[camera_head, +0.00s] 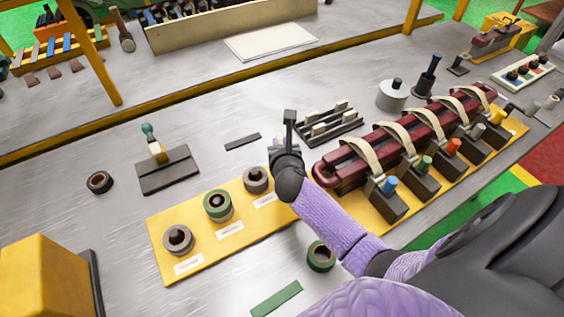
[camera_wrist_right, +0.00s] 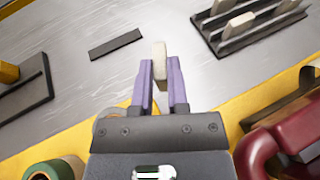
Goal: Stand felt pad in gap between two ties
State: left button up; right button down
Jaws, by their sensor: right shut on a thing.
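My right gripper (camera_wrist_right: 161,85) is shut on a pale felt pad (camera_wrist_right: 159,60), which stands up between the purple fingertips. In the head view the right gripper (camera_head: 287,152) is over the table, left of the dark red coil (camera_head: 328,175); the pad cannot be made out there. Several cream ties (camera_head: 400,135) wrap the coil, with gaps of bare coil between them. The pad is apart from the coil and ties. The coil's near end also shows at the lower right of the wrist view (camera_wrist_right: 285,140). My left gripper is not in view.
A dark slotted rack (camera_head: 330,127) with several pale pads stands just beyond the gripper. A dark strip (camera_head: 243,141) lies to its left. Tape rolls (camera_head: 218,206) stand on the yellow board (camera_head: 205,250). Blocks with coloured knobs (camera_head: 420,180) line the coil's near side.

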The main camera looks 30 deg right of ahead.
notch_tip(320, 180, down, 6)
jog(key=b, duration=0.3)
jog(key=shift+w+r, duration=0.1)
jog(key=shift+r, duration=0.2)
jog(key=shift+f, duration=0.25)
jog(key=c, duration=0.6)
grip_release()
jog(key=shift+r, duration=0.1)
